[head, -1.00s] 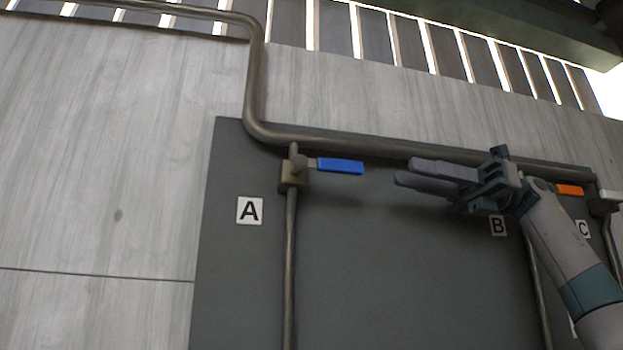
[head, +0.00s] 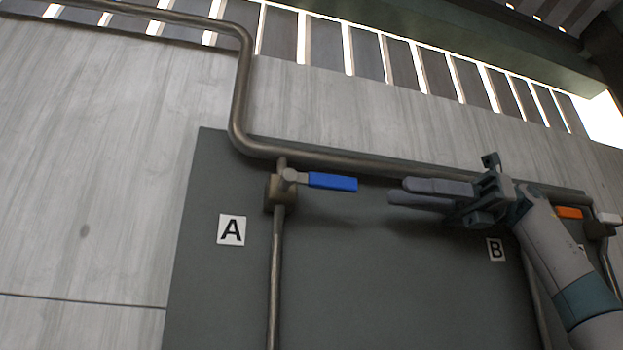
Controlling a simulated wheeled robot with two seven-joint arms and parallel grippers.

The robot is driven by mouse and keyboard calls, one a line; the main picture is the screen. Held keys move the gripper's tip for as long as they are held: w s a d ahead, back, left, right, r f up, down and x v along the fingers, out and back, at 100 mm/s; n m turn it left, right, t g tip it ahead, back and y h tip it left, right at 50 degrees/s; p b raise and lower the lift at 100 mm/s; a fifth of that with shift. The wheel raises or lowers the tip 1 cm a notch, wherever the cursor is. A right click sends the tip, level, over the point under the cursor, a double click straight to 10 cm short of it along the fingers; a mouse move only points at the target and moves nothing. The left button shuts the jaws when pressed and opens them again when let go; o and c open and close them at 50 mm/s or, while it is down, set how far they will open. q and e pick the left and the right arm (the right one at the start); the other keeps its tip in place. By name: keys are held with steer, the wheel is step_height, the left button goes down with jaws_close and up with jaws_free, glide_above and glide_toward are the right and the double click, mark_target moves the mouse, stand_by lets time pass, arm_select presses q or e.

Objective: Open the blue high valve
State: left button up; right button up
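The handle lies roughly level, across the vertical pipe. My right gripper (head: 397,192) is to the right of the handle, its fingers pointing left toward the handle's free end. A gap shows between the fingertips and the handle. The two fingers are offset from each other with nothing between them, so the gripper looks open, seen nearly edge-on. My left gripper is not in view.
A thick pipe (head: 340,162) runs just above the handle. A vertical pipe (head: 275,285) drops below the valve. An orange handle (head: 568,212) is at the right, partly behind my arm. Labels A (head: 231,230) and B (head: 496,250) are on the dark panel (head: 400,290).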

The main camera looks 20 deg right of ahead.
mark_target(308, 178)
steer(key=a, duration=0.5)
steer(key=a+p, duration=0.1)
steer(key=a, duration=0.5)
steer(key=a+p, duration=0.1)
steer(key=a, duration=0.4)
steer(key=shift+s+a, duration=0.4)
jaws_close()
